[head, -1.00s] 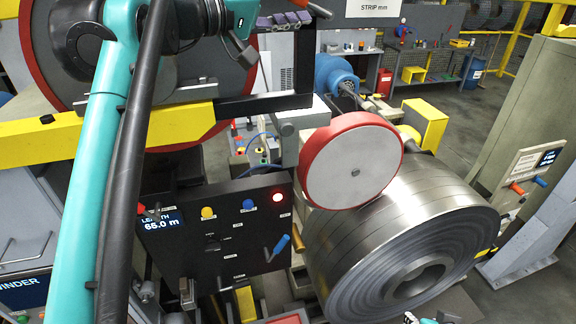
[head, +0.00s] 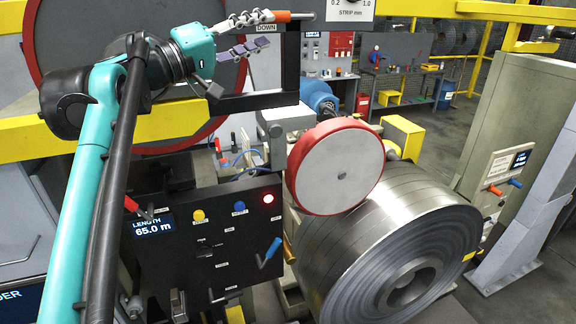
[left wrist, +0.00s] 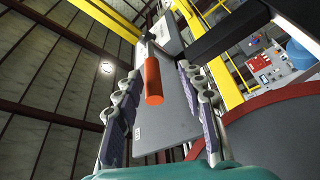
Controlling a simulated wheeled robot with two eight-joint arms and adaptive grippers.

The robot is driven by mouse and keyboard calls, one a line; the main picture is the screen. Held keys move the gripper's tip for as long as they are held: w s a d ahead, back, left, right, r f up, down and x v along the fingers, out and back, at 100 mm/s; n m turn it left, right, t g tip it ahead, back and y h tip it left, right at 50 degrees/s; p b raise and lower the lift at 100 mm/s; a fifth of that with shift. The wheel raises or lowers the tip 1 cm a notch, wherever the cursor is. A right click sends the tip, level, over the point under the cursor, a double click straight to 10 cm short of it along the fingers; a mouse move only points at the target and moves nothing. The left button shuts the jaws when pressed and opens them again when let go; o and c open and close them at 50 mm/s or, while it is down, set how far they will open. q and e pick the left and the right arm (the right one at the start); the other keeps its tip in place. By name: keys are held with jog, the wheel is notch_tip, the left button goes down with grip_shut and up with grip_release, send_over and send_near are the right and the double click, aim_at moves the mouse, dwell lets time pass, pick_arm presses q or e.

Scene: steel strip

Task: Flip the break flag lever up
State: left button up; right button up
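The break flag lever has an orange handle (head: 283,16) on a thin grey rod. My left gripper (head: 252,34) is open at the handle's left end. In the left wrist view the orange handle (left wrist: 153,82) shows between the spread fingers of my left gripper (left wrist: 155,100), with visible space on both sides. I cannot tell how deep it sits between them. My right gripper is not in view.
A black bracket (head: 245,101) and yellow beam (head: 180,125) lie below my left gripper. A large red-rimmed disc (head: 110,25) is behind my arm. A control panel (head: 215,255) reads LENGTH 65.0 m. A red-rimmed roller (head: 340,170) rests against the steel coil (head: 400,235).

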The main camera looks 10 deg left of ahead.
pick_arm(q)
jog(key=s+d+f+g+b, duration=0.1)
jog(key=d+f+b, duration=0.1)
jog(key=f, duration=0.6)
jog(key=s+d+f+g+y+b, duration=0.1)
jog(key=f+b, duration=0.3)
jog(key=f, duration=0.4)
jog(key=s+d+f+m+g+b, duration=0.1)
jog(key=d+f+g+b, duration=0.1)
jog(key=f, duration=0.6)
jog(key=shift+d+f+y+b, duration=0.4)
jog(key=shift+d+b, duration=0.1)
jog(key=shift+d, duration=0.4)
jog(key=shift+s+f, duration=0.1)
